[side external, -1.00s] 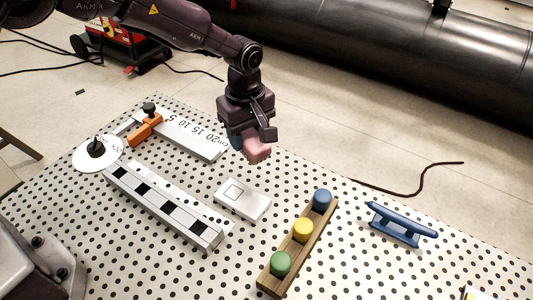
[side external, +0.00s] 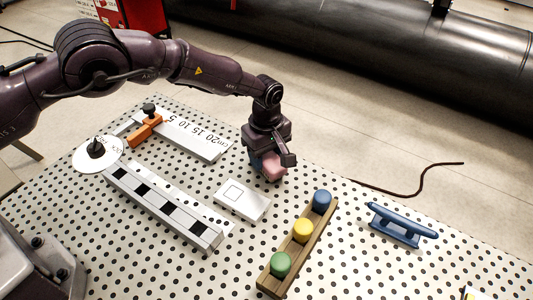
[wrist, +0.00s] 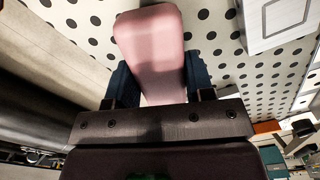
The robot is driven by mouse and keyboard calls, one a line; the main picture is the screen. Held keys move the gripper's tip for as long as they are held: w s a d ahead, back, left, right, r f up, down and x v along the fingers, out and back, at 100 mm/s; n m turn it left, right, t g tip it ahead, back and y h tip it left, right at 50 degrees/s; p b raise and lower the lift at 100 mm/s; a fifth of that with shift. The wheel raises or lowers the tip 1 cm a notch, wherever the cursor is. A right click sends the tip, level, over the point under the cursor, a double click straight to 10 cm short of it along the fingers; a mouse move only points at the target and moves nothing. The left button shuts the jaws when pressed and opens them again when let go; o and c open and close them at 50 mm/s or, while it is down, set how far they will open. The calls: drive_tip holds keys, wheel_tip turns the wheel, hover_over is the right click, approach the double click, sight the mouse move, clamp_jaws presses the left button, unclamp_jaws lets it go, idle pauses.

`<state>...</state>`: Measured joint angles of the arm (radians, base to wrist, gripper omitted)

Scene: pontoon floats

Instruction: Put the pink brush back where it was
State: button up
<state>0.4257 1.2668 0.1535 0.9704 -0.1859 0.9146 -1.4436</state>
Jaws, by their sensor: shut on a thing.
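The pink brush (side external: 273,166) is a pink block, held between the fingers of my gripper (side external: 270,165). In the wrist view the pink brush (wrist: 152,50) sits between two dark blue fingers of my gripper (wrist: 155,80). In the side view it is low over the dotted table (side external: 330,270), behind the white block with a square outline (side external: 242,199). I cannot tell whether the brush touches the table.
A wooden rack (side external: 290,260) with blue, yellow and green pegs stands at front right. A blue cleat (side external: 401,224) is farther right. A white rail with black squares (side external: 160,207), a ruler plate (side external: 190,136), an orange clamp (side external: 145,130) and a white dial (side external: 97,155) lie left.

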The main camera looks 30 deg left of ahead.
drive_tip(key=shift+f, duration=0.1)
drive_tip(key=o, duration=0.9)
wheel_tip(320, 180, up, 12)
drive_tip(key=shift+r, duration=0.1)
